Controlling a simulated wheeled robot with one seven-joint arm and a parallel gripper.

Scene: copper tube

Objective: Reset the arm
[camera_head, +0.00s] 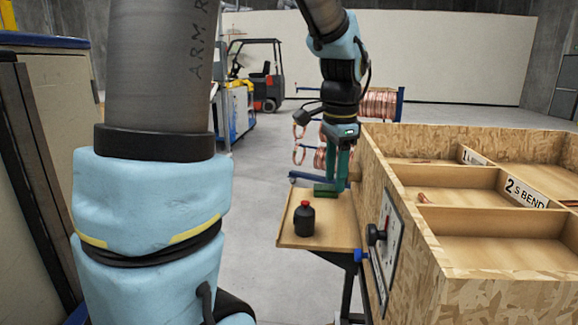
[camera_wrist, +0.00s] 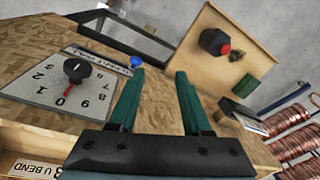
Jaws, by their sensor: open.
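My gripper (camera_head: 333,172) hangs from my arm at the middle of the head view, over the far part of a small wooden shelf (camera_head: 333,238) beside the wooden crate's left wall. In the wrist view its two green fingers (camera_wrist: 158,90) are spread apart with nothing between them. The fingers point toward the small shelf (camera_wrist: 222,21) and the crate's side. My arm comes down from the top of the head view, and another of my arm links fills the left side.
A black bottle with a red cap (camera_head: 304,218) stands on the shelf. The compartmented crate (camera_head: 410,215) is at right, with a dial panel (camera_head: 388,240) on its side. Copper coils (camera_head: 378,104) stand behind. A forklift (camera_head: 262,80) is farther back. Open floor lies left of the shelf.

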